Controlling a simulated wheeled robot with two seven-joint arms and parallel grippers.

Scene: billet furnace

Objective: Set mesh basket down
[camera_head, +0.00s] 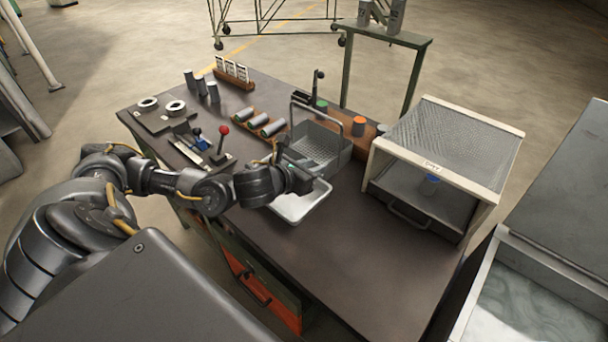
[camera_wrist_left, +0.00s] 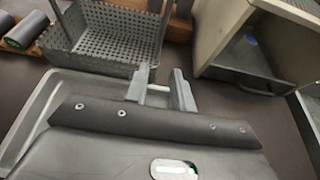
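The grey mesh basket (camera_head: 318,145) stands upright near the middle of the bench, its loop handle raised. In the left wrist view the basket (camera_wrist_left: 105,38) is just beyond the fingers, at upper left, and looks empty. A pale shallow tray (camera_head: 302,207) lies in front of the basket, partly under my left gripper. Whether the basket's near edge rests on the tray rim I cannot tell. My left gripper (camera_head: 306,177) is at the basket's near side. Its fingers (camera_wrist_left: 163,80) are apart with nothing between them. My right gripper is not in view.
A box with a mesh top (camera_head: 447,140) and open front stands right of the basket. Rolls (camera_head: 257,121), a red-knobbed lever (camera_head: 222,132) and rings (camera_head: 175,108) lie to the left. The bench front right (camera_head: 385,270) is clear.

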